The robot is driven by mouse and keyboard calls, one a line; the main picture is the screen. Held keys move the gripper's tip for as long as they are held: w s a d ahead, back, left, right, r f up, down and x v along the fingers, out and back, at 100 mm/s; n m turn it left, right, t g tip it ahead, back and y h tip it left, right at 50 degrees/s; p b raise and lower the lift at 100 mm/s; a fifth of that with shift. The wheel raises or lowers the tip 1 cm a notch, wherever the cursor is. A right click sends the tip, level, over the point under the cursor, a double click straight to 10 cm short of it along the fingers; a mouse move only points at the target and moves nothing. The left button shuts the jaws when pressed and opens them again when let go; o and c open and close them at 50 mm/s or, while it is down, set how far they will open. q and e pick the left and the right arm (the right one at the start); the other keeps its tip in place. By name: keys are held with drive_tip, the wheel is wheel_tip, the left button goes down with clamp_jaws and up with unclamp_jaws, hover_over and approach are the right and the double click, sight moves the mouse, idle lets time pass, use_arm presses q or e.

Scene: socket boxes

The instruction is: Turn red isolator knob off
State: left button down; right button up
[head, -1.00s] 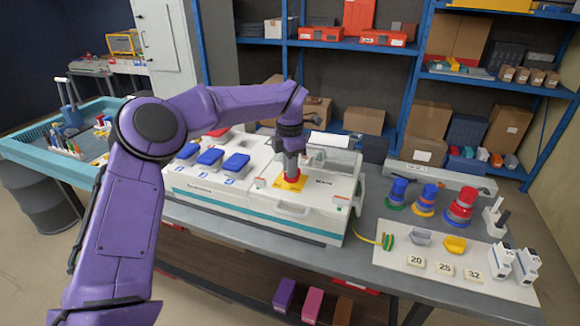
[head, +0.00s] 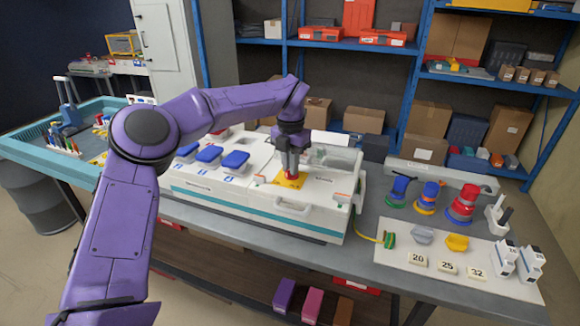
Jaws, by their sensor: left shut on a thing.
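The red isolator knob (head: 291,178) sits on a yellow plate (head: 289,184) on top of the white socket box (head: 265,198). My left gripper (head: 291,170) comes down from above and is shut on the red knob. Its fingers hide most of the knob, so the knob's exact angle is hard to read. My right gripper is not in view.
Several blue socket lids (head: 208,153) are on the box's left part. Blue and red plugs (head: 464,203) stand on the bench at right, beside a pale board (head: 420,273) with numbered tiles. A teal tray (head: 28,152) is at far left.

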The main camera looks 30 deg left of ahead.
use_arm(q)
drive_tip(key=n+b, duration=0.3)
drive_tip(key=n, duration=0.3)
drive_tip(key=shift+d+f, duration=0.15)
drive_tip(key=n+b, duration=0.2)
drive_tip(key=n, duration=0.3)
drive_tip(key=shift+w+d, duration=0.1)
drive_tip(key=shift+w, duration=0.05)
drive_tip(key=shift+r+n, duration=0.2)
drive_tip(key=shift+n, duration=0.1)
drive_tip(key=c, duration=1.1)
unclamp_jaws()
drive_tip(key=shift+c, duration=0.2)
wheel_tip(320, 180, up, 10)
drive_tip(key=p, duration=0.2)
drive_tip(key=shift+r, duration=0.2)
